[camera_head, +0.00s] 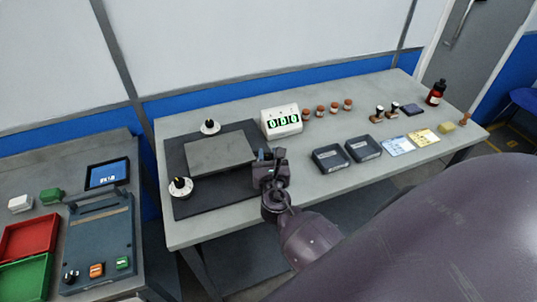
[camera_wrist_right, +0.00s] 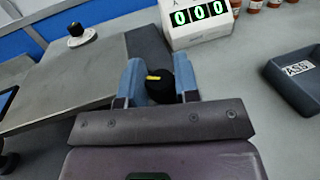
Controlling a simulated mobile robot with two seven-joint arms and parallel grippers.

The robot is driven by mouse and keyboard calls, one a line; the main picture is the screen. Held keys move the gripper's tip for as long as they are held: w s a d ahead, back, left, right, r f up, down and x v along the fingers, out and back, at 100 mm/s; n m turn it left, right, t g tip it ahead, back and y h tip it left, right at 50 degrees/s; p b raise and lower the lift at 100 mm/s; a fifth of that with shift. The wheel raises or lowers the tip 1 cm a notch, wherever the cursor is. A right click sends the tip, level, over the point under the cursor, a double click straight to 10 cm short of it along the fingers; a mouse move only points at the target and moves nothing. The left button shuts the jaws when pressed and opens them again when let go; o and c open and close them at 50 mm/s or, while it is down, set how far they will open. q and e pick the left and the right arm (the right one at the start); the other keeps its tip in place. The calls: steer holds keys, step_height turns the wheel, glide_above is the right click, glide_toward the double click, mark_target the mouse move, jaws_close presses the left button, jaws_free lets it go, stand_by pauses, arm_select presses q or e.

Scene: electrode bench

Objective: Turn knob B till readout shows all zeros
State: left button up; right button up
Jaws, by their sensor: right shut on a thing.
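The readout (camera_head: 281,121) is a white box at the back of the bench. It shows three green zeros, also clear in the right wrist view (camera_wrist_right: 194,15). My right gripper (camera_head: 266,155) is at the right side of the dark plate, shut on a black knob (camera_wrist_right: 160,90) with a yellow pointer mark. In the right wrist view the blue fingers of my right gripper (camera_wrist_right: 158,78) stand on both sides of it. Its letter is hidden, so I cannot tell which knob it is. Two other black knobs on white dials stand at the back (camera_head: 210,126) and front left (camera_head: 180,187).
A grey slab (camera_head: 220,153) lies on the dark plate (camera_head: 222,200). Two dark trays (camera_head: 330,159) (camera_head: 363,149), cards, several small jars and a dark red bottle (camera_head: 436,93) stand to the right. A second bench with red and green trays is at left.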

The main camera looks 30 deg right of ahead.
steer(key=o, duration=0.6)
steer(key=b+v, duration=0.1)
steer(key=v, duration=0.9)
steer(key=shift+s+a, duration=0.2)
steer(key=shift+s, duration=0.1)
steer(key=shift+d, duration=0.1)
